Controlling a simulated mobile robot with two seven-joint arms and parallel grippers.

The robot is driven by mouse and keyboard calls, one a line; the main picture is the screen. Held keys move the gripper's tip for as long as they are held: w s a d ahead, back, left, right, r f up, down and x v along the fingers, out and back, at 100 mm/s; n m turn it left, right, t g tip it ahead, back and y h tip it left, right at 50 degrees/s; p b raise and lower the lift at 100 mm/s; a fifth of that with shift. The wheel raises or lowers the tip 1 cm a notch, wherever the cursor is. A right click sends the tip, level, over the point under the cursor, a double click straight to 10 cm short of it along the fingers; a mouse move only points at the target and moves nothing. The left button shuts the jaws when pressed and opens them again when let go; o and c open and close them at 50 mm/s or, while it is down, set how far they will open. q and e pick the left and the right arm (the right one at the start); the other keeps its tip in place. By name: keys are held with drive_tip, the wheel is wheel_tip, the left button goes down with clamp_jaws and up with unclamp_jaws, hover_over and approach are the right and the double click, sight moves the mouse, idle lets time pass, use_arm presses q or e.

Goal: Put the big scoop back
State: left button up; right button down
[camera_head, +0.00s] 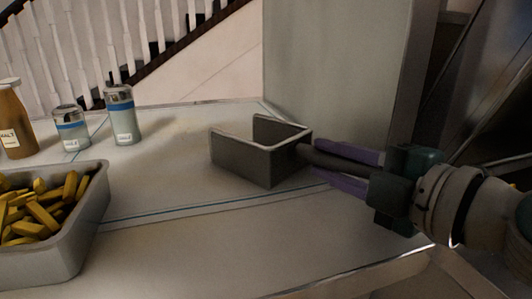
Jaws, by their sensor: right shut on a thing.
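The big scoop (244,162) is a dark grey, open-fronted metal scoop with a dark handle. It is at or just above the pale counter, right of the middle; I cannot tell whether it touches the surface. Its open side faces left and its handle points right. My right gripper (345,167) comes in from the right, its purple fingers shut around the handle. The part of the handle nearer the palm is hidden by the gripper. My left gripper is not in view.
A metal tray (85,228) of yellow fries stands at the lower left. A brown bottle (15,125) and two shakers, one short (71,128) and one tall (122,115), stand behind it. A grey panel (340,70) rises behind the scoop. The front counter is clear.

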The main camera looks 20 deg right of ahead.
drive_tip(key=shift+f, duration=0.1)
drive_tip(key=c, duration=0.5)
unclamp_jaws()
drive_tip(key=v, duration=1)
drive_tip(key=shift+f+p, duration=0.1)
drive_tip(key=shift+p, duration=0.3)
